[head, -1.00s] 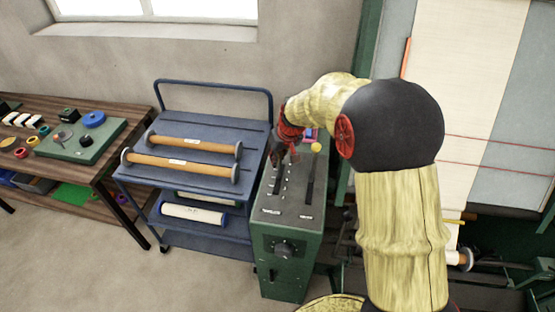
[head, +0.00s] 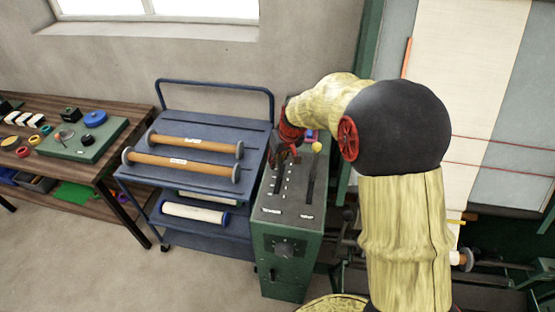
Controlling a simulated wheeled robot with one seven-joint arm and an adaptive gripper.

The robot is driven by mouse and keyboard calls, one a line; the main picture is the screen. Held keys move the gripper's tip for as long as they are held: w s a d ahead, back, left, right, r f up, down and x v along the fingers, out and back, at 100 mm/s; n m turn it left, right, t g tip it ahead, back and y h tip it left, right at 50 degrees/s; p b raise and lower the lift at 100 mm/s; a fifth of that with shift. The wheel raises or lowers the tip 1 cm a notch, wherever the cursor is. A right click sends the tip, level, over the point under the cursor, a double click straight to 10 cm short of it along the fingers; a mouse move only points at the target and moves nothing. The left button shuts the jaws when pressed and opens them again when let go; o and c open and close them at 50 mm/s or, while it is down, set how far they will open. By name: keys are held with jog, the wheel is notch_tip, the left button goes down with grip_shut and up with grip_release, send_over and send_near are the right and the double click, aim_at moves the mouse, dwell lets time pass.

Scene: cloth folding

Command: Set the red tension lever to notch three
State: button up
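A green control cabinet (head: 285,247) stands in the middle, with a grey top panel (head: 291,205) that has two dark slots and a row of small light marks between them. A lever with a yellow knob (head: 317,147) stands at the far end of the right slot. My gripper (head: 283,160), dark with red parts, is over the far end of the left slot. The red lever cannot be told apart from the red on my gripper. Whether the fingers are closed on anything is too small to tell.
A blue trolley (head: 165,178) with wooden rollers stands close to the cabinet's left. A wooden bench (head: 125,147) with small parts is further left. A machine with pale cloth (head: 480,110) is at the right. The floor in front of the trolley is clear.

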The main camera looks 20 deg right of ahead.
jog(key=shift+o, duration=0.6)
jog(key=shift+r, duration=0.4)
jog(key=v, duration=1)
jog(key=shift+s+r, duration=0.25)
jog(key=shift+r, duration=0.3)
